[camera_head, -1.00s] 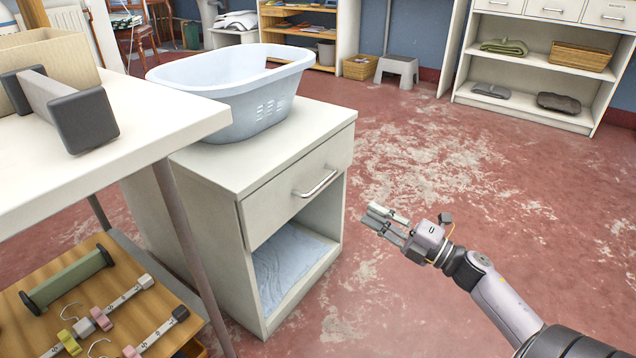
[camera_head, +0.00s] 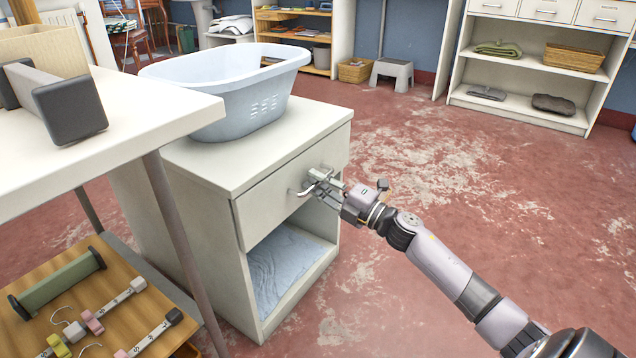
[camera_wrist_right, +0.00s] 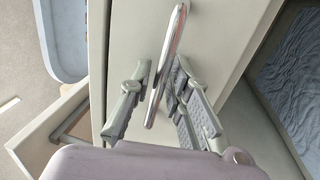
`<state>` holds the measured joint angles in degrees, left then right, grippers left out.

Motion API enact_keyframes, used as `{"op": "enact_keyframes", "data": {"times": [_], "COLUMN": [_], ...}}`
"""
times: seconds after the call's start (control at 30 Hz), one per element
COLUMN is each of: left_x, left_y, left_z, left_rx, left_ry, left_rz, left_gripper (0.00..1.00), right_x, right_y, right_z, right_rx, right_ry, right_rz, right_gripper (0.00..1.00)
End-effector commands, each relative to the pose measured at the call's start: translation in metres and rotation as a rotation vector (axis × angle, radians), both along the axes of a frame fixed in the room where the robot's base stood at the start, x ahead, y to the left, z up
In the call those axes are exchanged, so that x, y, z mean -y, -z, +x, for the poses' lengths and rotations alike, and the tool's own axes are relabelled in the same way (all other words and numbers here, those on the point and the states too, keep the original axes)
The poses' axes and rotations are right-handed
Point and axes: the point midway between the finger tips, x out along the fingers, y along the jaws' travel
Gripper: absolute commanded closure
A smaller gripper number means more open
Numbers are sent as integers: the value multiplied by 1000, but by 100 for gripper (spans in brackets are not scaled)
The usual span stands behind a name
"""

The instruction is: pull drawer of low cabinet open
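The low cabinet (camera_head: 222,178) is white, with a drawer (camera_head: 275,205) at its top that looks closed. The bar handle (camera_head: 302,193) on the drawer front is metal. My right gripper (camera_head: 322,180) is at the handle, partly covering it. In the right wrist view, the handle (camera_wrist_right: 166,65) runs between the fingers of my right gripper (camera_wrist_right: 160,80). A gap shows between the handle and the left finger; the right finger is close to it, and contact cannot be told. My left gripper is not in view.
A pale blue basket (camera_head: 235,95) stands on the cabinet top. A blue cloth (camera_head: 283,262) lies in the open compartment below the drawer. A white table (camera_head: 150,115) stands close at left. The red floor (camera_head: 450,190) to the right is clear.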

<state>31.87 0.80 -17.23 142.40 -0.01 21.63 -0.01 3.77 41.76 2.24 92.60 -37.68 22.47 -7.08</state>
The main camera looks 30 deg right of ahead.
Motion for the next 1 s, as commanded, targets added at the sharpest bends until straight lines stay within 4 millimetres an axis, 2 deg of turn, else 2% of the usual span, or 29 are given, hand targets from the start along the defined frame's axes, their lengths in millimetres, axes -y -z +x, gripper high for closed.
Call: {"op": "enact_keyframes", "data": {"times": [0.2, 0.5, 1.0], "left_x": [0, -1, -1], "left_y": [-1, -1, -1], "left_z": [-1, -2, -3], "left_rx": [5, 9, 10], "left_ry": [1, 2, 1], "left_rz": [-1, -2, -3], "left_gripper": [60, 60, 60], "right_x": [0, 0, 0], "right_y": [0, 0, 1], "right_z": [0, 0, 0], "right_rx": [0, 0, -1], "right_ry": [0, 0, 0], "right_rz": [0, 0, 0], "right_gripper": [82, 100, 100]}}
